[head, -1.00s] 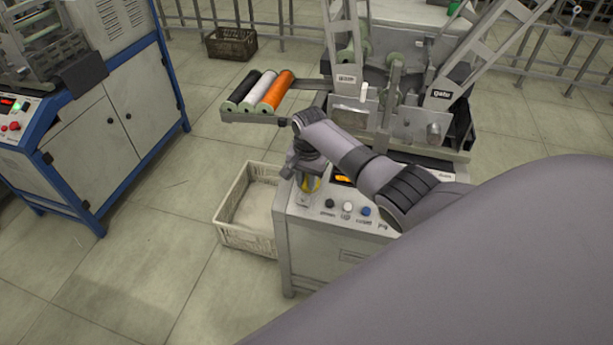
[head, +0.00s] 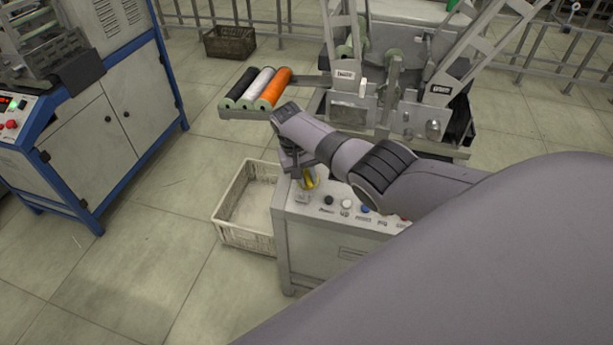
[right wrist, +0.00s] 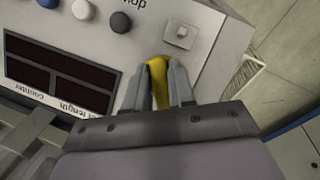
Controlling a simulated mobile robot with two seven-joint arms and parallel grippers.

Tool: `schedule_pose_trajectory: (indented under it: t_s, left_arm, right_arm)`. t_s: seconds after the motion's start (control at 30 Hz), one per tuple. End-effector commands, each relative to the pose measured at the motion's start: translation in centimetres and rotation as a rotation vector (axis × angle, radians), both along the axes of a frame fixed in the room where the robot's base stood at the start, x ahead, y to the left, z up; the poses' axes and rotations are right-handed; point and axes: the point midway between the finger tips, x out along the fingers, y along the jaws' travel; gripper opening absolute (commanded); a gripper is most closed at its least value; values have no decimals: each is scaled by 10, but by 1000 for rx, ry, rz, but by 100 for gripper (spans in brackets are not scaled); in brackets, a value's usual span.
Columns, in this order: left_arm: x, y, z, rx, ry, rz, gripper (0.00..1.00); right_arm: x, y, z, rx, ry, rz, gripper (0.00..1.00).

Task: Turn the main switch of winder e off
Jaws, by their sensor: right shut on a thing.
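The winder (head: 335,236) stands right of centre in the head view, with a sloped control panel at its front; I cannot read a letter on it. A yellow switch (head: 311,182) sits at the panel's left end, partly hidden by my right gripper (head: 304,175). In the right wrist view the fingers of my right gripper (right wrist: 163,88) lie on both sides of the yellow switch (right wrist: 157,64) and are shut on it. Which way its handle points is hard to tell. My left gripper is not in view.
Black, white and blue buttons (head: 347,203) line the panel beside the switch. A dark display (right wrist: 60,75) shows in the wrist view. A pale crate (head: 226,232) stands left of the winder. A tray of rolls (head: 243,114) juts out above. A blue-framed machine (head: 110,130) stands left.

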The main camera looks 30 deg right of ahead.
Motion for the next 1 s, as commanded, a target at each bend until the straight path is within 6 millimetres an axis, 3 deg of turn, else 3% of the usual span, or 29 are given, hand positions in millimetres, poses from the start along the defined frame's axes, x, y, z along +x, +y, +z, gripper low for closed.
schedule_pose_trajectory:
  t_s: [0.47, 0.5, 0.53, 0.83, 1.0]
  left_arm:
    - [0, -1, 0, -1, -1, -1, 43]
    - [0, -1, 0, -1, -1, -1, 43]
    - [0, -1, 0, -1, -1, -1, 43]
    - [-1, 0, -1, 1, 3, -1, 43]
    - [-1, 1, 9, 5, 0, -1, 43]
  right_arm:
    - [0, 0, 0, -5, 4, 13, 0]
    - [0, 0, 0, -5, 4, 13, 37]
    - [0, 0, 0, -4, 3, 12, 45]
    - [0, 0, 2, -3, 3, 11, 45]
    - [2, 4, 23, -3, 0, 12, 45]
